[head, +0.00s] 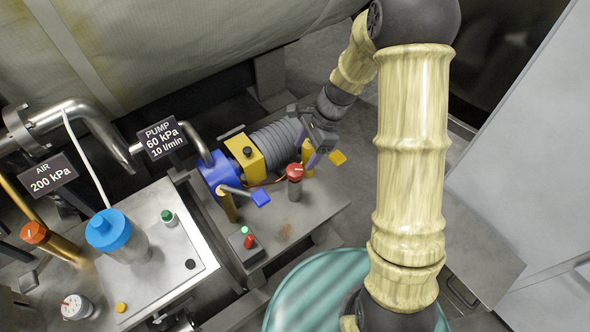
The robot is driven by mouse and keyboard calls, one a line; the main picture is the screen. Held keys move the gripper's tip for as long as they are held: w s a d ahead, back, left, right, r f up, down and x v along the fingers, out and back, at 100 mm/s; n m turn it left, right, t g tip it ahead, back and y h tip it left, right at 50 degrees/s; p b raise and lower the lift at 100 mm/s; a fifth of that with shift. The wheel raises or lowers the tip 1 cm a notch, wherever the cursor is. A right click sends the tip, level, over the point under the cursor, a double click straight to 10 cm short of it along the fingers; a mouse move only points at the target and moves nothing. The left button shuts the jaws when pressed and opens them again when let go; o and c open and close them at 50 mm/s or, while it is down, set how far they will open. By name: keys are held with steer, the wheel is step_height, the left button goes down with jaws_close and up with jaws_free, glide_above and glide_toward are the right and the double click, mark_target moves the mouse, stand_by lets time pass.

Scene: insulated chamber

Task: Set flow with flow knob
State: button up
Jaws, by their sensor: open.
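A red knob (295,172) with a pale mark on top stands on a grey post on the pump bench. It is the knob closest to my gripper, but no readable label shows that it is the flow knob. My gripper (314,156) is open, above and slightly right of the red knob, and looks apart from it. No object shows between its fingers. The fingers partly cover a yellow post (307,153) behind them. A sign (162,139) reads PUMP, 60 kPa, 10 l/min.
A blue and yellow pump (246,153) lies left of my gripper. A blue-tipped lever (260,198) and a yellow-tipped lever (338,157) stick out nearby. A red button (248,240) stands in front. A teal drum (312,291) is at the bottom.

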mark_target(295, 169)
steer(key=x, duration=0.8)
steer(key=shift+f+b, duration=0.2)
steer(key=shift+b, duration=0.15)
steer(key=c, duration=1)
